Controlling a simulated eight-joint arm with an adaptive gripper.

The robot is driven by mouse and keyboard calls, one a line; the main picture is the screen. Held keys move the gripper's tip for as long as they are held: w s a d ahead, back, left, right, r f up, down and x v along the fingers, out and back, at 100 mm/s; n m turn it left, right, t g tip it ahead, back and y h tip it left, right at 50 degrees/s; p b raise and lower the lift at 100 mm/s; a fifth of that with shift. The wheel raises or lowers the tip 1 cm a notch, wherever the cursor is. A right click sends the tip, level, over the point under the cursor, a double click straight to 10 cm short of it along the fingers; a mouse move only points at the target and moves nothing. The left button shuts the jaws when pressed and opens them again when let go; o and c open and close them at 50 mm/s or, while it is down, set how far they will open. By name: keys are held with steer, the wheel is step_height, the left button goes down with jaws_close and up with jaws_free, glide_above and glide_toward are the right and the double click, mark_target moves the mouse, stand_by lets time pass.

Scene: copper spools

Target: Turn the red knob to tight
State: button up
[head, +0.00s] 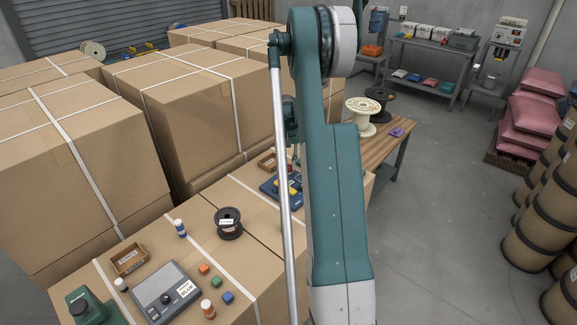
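I cannot make out a red knob in the head view; my teal arm covers part of the boxes' top. A blue device with yellow parts (283,188) lies farther back, partly hidden by my arm. A green device (88,309) is cut off at the lower left. My gripper cannot be seen, so whether it is open or shut does not show.
Tall strapped cartons (90,170) rise at left. A wooden table (385,150) holds a cream spool (362,112).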

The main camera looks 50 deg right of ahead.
mark_target(287, 166)
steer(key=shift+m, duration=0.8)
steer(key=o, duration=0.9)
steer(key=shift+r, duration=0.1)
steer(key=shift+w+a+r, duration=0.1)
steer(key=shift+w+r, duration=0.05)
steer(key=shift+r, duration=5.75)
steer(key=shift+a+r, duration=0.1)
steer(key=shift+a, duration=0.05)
